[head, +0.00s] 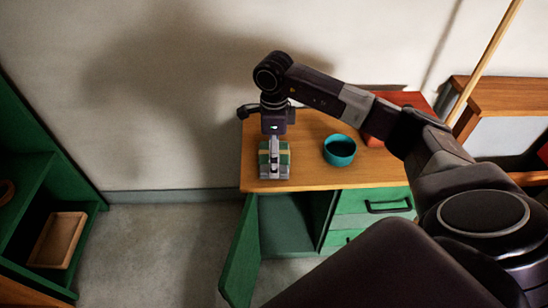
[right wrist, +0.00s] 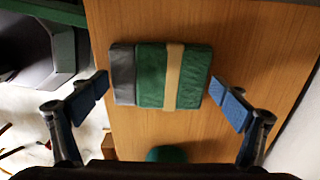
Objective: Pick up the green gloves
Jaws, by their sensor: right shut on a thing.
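The green gloves (head: 265,158) are a folded bundle with a tan band and a grey end, at the left front of the cabinet's wooden top. In the right wrist view the gloves (right wrist: 150,78) lie centred between the blue finger pads. Whether the gloves touch the wood cannot be told. My left gripper is out of view.
A teal bowl (head: 339,158) stands right of the gloves on the wooden top (head: 300,128), with a red thing (head: 400,98) behind it. The cabinet's green door (head: 240,258) hangs open. A green shelf (head: 25,165) holding a wooden tray (head: 57,240) stands left, with clear floor between.

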